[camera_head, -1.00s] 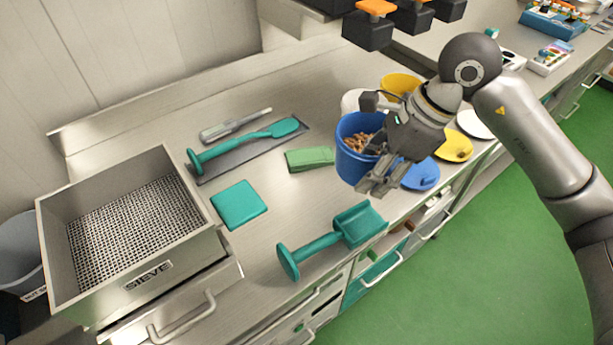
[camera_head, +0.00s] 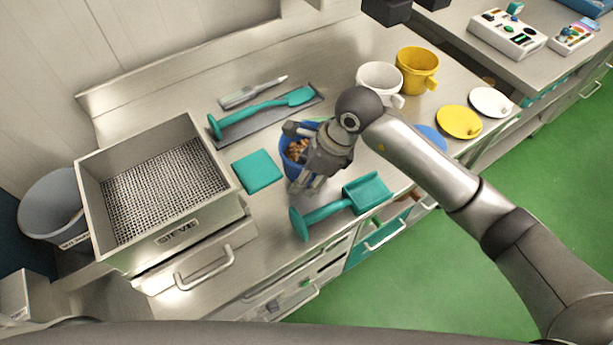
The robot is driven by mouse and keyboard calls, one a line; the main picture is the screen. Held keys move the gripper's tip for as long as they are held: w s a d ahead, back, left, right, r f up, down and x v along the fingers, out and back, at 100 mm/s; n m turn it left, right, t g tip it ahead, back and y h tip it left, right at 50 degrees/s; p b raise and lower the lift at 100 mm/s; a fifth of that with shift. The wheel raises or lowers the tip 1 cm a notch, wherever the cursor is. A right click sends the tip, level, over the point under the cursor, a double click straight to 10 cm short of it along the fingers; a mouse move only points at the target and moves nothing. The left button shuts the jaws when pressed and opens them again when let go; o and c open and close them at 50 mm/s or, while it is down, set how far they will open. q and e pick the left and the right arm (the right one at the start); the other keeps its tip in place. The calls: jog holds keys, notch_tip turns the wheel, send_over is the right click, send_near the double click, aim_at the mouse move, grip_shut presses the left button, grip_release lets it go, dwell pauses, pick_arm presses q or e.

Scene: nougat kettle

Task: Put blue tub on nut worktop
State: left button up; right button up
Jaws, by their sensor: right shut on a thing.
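The blue tub (camera_head: 286,167) is near the middle of the camera_head view, with brown pieces inside it. My right gripper (camera_head: 304,184) is shut on its right side and covers much of it. The tub is over the steel worktop (camera_head: 335,85), between the teal square (camera_head: 257,171) and the teal scoop (camera_head: 345,205). I cannot tell whether its base touches the surface. My left gripper is not in view.
The sieve box (camera_head: 155,190) stands at the left. A teal long-handled tool (camera_head: 260,112) lies on a dark mat behind the tub. A white tub (camera_head: 378,78) and yellow tub (camera_head: 417,68) stand at the back right. Yellow (camera_head: 459,122), white and blue lids lie nearby.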

jog(key=shift+f+p, duration=0.45)
jog(key=shift+f, duration=0.4)
jog(key=shift+d+f, duration=0.1)
jog(key=shift+f, duration=0.4)
jog(key=o, duration=1.3)
jog(key=shift+r, duration=0.1)
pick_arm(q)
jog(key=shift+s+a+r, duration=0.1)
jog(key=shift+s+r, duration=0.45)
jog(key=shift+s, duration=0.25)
pick_arm(e)
jog(key=shift+o, duration=0.2)
jog(key=shift+r, duration=0.1)
jog(key=shift+d+r, duration=0.15)
jog(key=shift+r, duration=0.15)
pick_arm(q)
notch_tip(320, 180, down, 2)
jog(key=b, duration=0.2)
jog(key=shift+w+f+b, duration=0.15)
jog(key=shift+b, duration=0.2)
pick_arm(e)
jog(key=v, duration=1.1)
jog(key=shift+r, duration=0.2)
